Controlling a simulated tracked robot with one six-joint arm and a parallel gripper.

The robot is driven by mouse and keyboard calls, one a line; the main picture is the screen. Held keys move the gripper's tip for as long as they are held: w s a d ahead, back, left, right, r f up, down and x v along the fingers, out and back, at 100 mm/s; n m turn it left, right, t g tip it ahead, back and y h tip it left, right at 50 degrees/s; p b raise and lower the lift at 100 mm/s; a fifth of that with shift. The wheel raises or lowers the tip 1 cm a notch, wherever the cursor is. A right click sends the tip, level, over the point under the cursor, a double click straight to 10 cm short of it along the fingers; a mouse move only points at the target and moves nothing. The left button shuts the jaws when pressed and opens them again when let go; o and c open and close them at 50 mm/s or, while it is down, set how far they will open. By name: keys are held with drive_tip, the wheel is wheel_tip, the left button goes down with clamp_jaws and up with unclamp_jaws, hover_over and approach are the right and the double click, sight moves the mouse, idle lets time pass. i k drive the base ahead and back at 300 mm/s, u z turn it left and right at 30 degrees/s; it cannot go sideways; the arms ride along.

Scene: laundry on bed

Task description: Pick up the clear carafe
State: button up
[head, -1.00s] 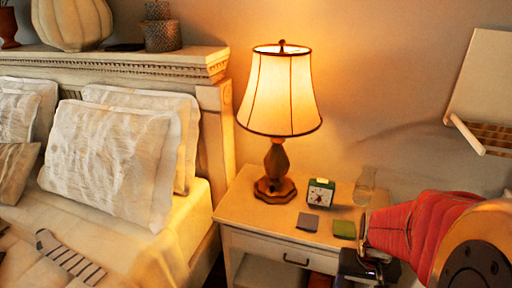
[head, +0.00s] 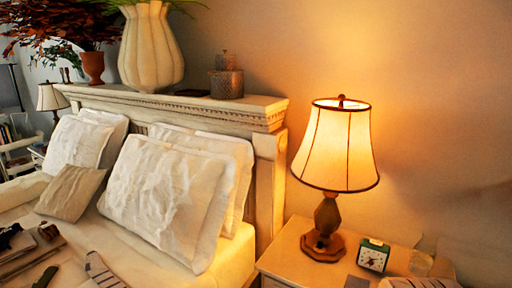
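A faint, see-through amber-tinted shape (head: 420,264) lies just right of the small green clock (head: 373,255) on the nightstand (head: 285,262). It may be the clear carafe, but its outline is too blurred to be sure. The view is cut off at the bottom near it. My gripper is not in view, so I cannot see whether it holds anything.
A lit lamp (head: 335,150) stands left of the clock. A pale striped thing (head: 420,283) shows at the bottom edge, unclear. The bed with pillows (head: 165,200) and its headboard (head: 180,107) fill the left side.

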sight(423, 255)
drive_tip(key=z, duration=1.35)
